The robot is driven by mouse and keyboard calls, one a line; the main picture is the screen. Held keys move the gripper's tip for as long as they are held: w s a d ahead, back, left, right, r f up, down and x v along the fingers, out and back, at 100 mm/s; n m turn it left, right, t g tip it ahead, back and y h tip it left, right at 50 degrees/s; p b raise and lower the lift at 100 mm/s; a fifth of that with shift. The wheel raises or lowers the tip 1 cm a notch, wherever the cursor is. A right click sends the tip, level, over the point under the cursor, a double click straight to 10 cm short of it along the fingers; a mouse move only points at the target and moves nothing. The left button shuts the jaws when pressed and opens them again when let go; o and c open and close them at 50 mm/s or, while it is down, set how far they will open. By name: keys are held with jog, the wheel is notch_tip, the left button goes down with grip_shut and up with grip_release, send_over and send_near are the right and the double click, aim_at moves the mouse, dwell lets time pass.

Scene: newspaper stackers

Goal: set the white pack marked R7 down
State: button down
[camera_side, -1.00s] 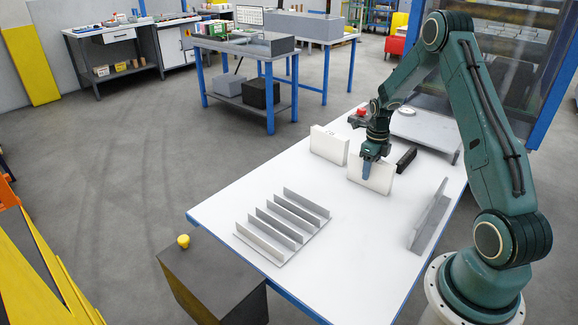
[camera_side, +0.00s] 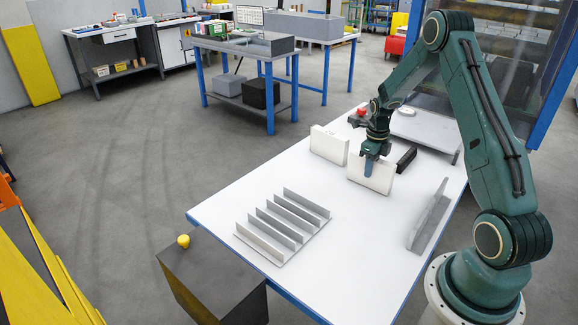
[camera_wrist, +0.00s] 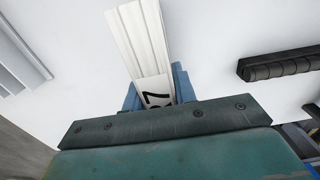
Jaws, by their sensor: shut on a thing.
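A white pack (camera_side: 381,178) stands upright on its edge at the white table, gripped near its top. I cannot tell whether its lower edge touches the table. My gripper (camera_side: 368,166) points down with its blue fingers shut on the pack. In the wrist view the pack (camera_wrist: 141,38) runs up from between the blue fingers of my gripper (camera_wrist: 157,92). A dark marking with a 7 shows on its end, partly hidden by the gripper body.
Another white pack (camera_side: 329,145) stands to the left. A black ribbed block (camera_side: 406,158) lies close on the right. A grey slotted rack (camera_side: 262,244) is at the front left, and a grey angled holder (camera_side: 428,220) at the right. The white table (camera_side: 345,245) between them is clear.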

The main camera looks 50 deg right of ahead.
notch_tip(320, 180, up, 20)
dwell(0.6)
dwell(0.6)
jog(key=w+a+m, duration=0.4)
jog(key=a+m, duration=0.8)
jog(key=m, duration=0.6)
jog(key=w+a+m, duration=0.5)
jog(key=a+m, duration=0.7)
jog(key=m, duration=0.6)
jog(key=shift+w+r, duration=0.15)
jog(key=shift+r, duration=0.25)
notch_tip(320, 180, down, 16)
